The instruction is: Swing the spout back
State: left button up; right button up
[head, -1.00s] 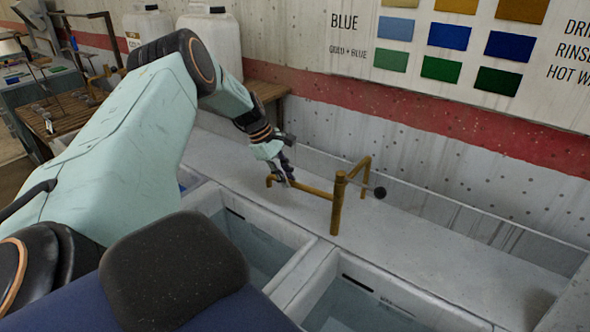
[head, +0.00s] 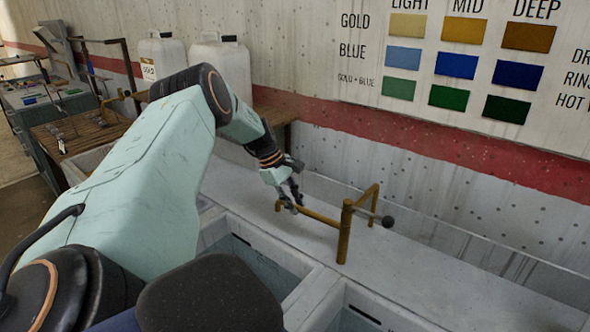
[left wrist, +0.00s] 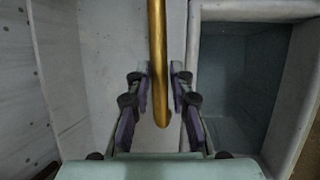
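The brass spout (head: 316,215) runs left from its upright post (head: 344,232) above the white ledge behind the basins. A lever with a black knob (head: 388,222) sticks out to the right of the post. My left gripper (head: 291,205) is at the spout's far left end. In the left wrist view the spout (left wrist: 157,60) passes between the two fingers (left wrist: 160,85), with a visible gap on each side, so the gripper is open around it. My right gripper is not in view.
Water-filled basins (head: 345,310) lie in front of the ledge; one basin shows at the right of the left wrist view (left wrist: 245,90). White jugs (head: 222,72) stand at the back left. The wall with a colour chart (head: 455,65) rises behind the ledge.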

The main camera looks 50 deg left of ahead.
pick_arm(q)
jog(key=o, duration=0.3)
jog(key=shift+w, duration=0.1)
jog(key=shift+o, duration=0.2)
jog(key=shift+r, duration=0.15)
jog(key=v, duration=1.2)
